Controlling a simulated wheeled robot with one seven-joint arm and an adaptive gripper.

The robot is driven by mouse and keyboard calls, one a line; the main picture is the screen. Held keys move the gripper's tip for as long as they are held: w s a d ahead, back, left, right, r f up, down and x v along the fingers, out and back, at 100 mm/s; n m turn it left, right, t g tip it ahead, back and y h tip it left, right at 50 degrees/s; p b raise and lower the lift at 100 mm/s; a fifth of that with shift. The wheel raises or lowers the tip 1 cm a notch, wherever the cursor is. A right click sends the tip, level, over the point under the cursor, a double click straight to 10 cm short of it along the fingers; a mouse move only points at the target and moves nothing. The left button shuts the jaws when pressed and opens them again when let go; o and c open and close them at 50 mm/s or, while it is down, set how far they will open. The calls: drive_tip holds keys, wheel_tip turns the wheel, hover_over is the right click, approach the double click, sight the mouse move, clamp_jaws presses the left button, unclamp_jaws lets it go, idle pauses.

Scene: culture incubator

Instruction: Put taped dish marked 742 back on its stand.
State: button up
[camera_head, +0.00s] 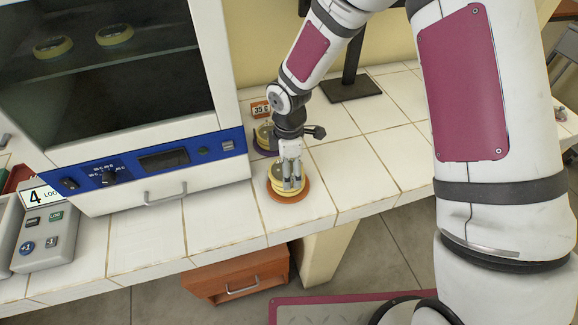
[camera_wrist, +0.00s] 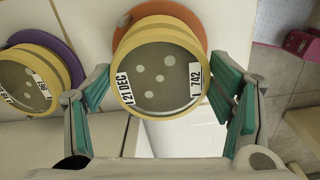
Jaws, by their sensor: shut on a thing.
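The taped dish marked 742 (camera_wrist: 160,75) has a yellow rim, a grey face with pale round spots and white labels reading 742 and 21 DEC. My gripper (camera_wrist: 164,92) is shut on it, with a teal-padded finger at each side. In the head view my gripper (camera_head: 292,184) points down over the orange round stand (camera_head: 303,196). The orange stand also shows in the wrist view (camera_wrist: 199,28), with another yellow-rimmed dish on it, partly hidden behind the held dish. I cannot tell whether the two dishes touch.
A purple stand (camera_head: 262,151) with yellow-taped dishes (camera_head: 262,137) is close behind and left. The tiled counter (camera_head: 350,165) is clear to the right.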

drive_tip(key=shift+f, duration=0.1)
drive_tip(key=o, duration=1.3)
drive_tip(key=shift+o, duration=0.2)
drive_tip(key=s+d+r+m+t+b, duration=0.1)
drive_tip(key=d+r+m, duration=0.15)
drive_tip(key=r, duration=0.75)
drive_tip(key=s+d+r+m, duration=0.1)
drive_tip(key=d+r, duration=0.2)
drive_tip(key=r, duration=0.7)
drive_tip(key=s+d+r+m+t, duration=0.2)
drive_tip(key=s+d+r+m, duration=0.4)
drive_tip(key=s+m, duration=0.2)
drive_tip(key=s+d+r+m+t, duration=0.2)
drive_tip(key=s+d+r+m, duration=0.4)
drive_tip(key=s+r+m, duration=0.1)
drive_tip(key=s+m, duration=0.1)
drive_tip(key=s, duration=0.1)
drive_tip(key=shift+s+r+t, duration=0.15)
drive_tip(key=shift+s+t, duration=0.15)
